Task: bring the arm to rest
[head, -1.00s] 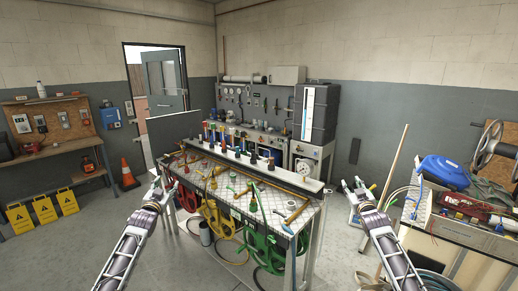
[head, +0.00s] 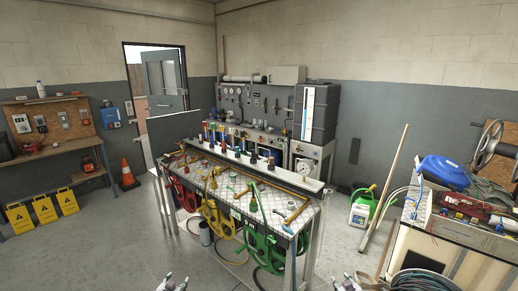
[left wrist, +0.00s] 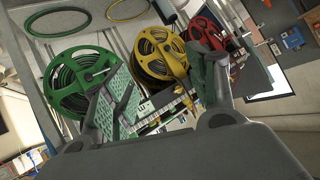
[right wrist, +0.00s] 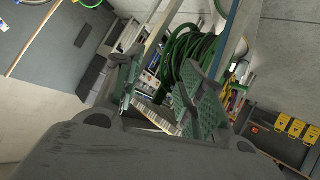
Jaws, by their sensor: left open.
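My left gripper (head: 172,283) shows only at the bottom edge of the head view, in front of the workbench. Its two green-padded fingers stand apart in the left wrist view (left wrist: 160,95), with nothing between them. My right gripper (head: 347,284) is also at the bottom edge of the head view, further right. Its fingers are spread and empty in the right wrist view (right wrist: 160,95). Both grippers are clear of the workbench (head: 283,219). Most of both arms is out of the head view.
Under the workbench hang a green hose reel (head: 262,245), a yellow one (head: 217,218) and a red one (head: 181,196). A cluttered cabinet (head: 455,240) stands at the right. A green-and-white jug (head: 360,211) is on the floor.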

